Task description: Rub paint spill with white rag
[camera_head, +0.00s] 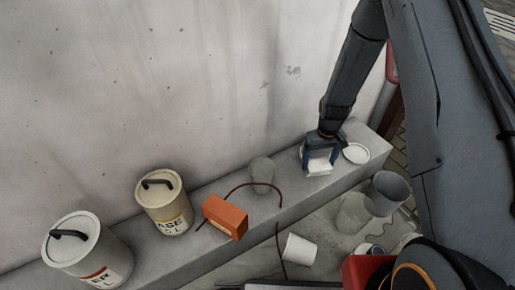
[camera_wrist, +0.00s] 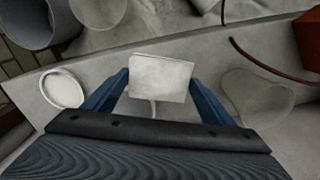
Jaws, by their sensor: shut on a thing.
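The white rag looks like a flat folded pad (camera_head: 319,168) on or just above the grey concrete ledge; it also shows in the wrist view (camera_wrist: 160,78). My gripper (camera_head: 321,155), with blue fingers, points down and is shut on the rag. In the wrist view the rag sits between the fingertips (camera_wrist: 157,88). A small pale streak (camera_wrist: 152,107) shows by the rag's near edge; I cannot tell if it is paint.
A white round dish or lid (camera_head: 355,153) lies beside the rag. Buckets (camera_head: 389,193) stand below; the wall is behind.

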